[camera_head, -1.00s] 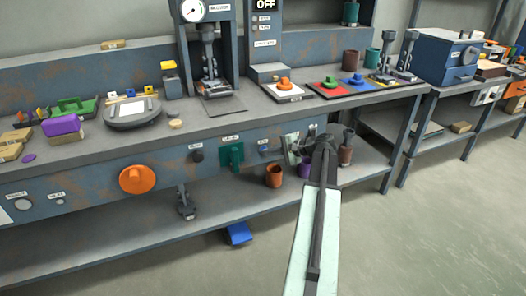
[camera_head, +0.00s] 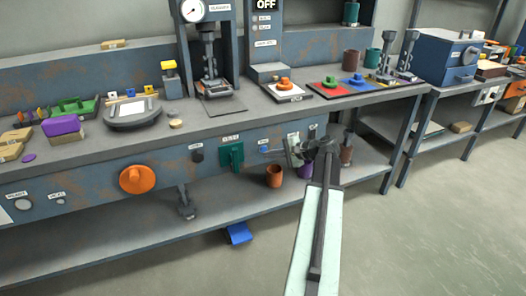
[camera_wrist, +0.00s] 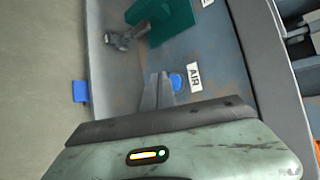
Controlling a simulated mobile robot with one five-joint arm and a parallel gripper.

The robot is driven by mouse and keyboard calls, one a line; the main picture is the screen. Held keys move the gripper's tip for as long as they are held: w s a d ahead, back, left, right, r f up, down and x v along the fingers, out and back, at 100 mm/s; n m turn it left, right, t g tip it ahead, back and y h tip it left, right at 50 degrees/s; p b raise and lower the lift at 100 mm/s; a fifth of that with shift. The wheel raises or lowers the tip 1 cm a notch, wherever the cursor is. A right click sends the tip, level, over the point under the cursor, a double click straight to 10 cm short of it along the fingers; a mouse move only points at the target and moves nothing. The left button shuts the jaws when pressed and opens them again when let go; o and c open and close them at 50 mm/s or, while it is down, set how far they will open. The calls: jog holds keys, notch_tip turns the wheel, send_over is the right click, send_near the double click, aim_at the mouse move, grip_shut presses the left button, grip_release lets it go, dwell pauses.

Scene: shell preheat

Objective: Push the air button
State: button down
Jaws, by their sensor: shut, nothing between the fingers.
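The air button is a small blue round button (camera_wrist: 178,82) on the blue-grey front panel, right beside a white label reading AIR (camera_wrist: 195,77). The button also shows in the head view (camera_head: 263,149), to the right of a green block. My gripper (camera_wrist: 158,82) is shut and empty, its grey fingers pointing at the panel just left of the button in the wrist view. In the head view my gripper (camera_head: 300,149) is right of the button, apart from it. I cannot tell the exact gap between fingertips and panel.
A green block (camera_head: 232,156) sticks out of the panel left of the button. An orange knob (camera_head: 137,180) is farther left. A brown cup (camera_head: 274,176) stands on the lower shelf. A blue item (camera_head: 239,233) is low by the floor.

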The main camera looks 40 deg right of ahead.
jog(key=s, duration=0.1)
jog(key=s+a, duration=0.1)
jog(key=s, duration=0.2)
jog(key=shift+s+a, duration=0.3)
jog(key=shift+a, duration=0.1)
dwell(0.5)
jog(key=w+a+f+n+g+y, duration=0.1)
jog(key=w+a+f+n+g, duration=0.15)
jog(key=a, duration=0.55)
jog(key=w+a+f+n+g, duration=0.2)
jog(key=w+a+f, duration=0.1)
jog(key=a, duration=0.4)
jog(key=w+a+f+n+g+y, duration=0.1)
jog(key=w+a+f+n+g, duration=0.15)
jog(key=a, duration=0.55)
jog(key=s+a+f+n+g+h, duration=0.25)
jog(key=a+n, duration=0.35)
jog(key=a, duration=0.6)
jog(key=s+a+f+n+g+h, duration=0.1)
jog(key=a+f+n+g+h, duration=0.3)
jog(key=a, duration=0.8)
notch_tip(320, 180, up, 34)
jog(key=n+t+p, duration=0.1)
jog(key=p, duration=3.3)
jog(key=shift+r, duration=0.25)
